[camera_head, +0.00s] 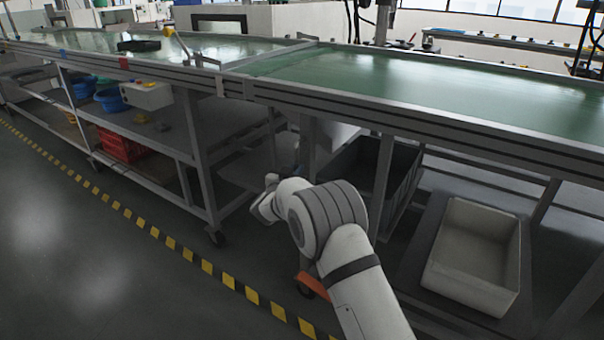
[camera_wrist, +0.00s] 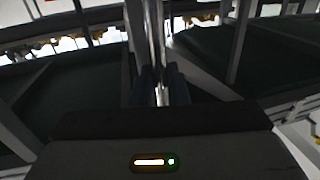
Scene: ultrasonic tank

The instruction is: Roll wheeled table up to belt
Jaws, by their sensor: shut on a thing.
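The wheeled table (camera_head: 202,150) stands at the left, with a green top, grey frame, lower shelf and dark casters (camera_head: 216,238). The belt (camera_head: 400,80) is a long green surface in a grey frame at the right. Their ends meet or nearly meet near the picture's middle; I cannot tell whether a gap is left. My arm reaches low in front of this joint, and its wrist hides my gripper in the head view. In the wrist view, my gripper (camera_wrist: 160,88) is shut on a bright upright metal post (camera_wrist: 157,35). I cannot tell which frame the post belongs to.
A pale bin (camera_head: 472,262) and a dark crate (camera_head: 402,185) are under the belt. Yellow-black floor tape (camera_head: 207,267) runs along the front; floor left of it is clear.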

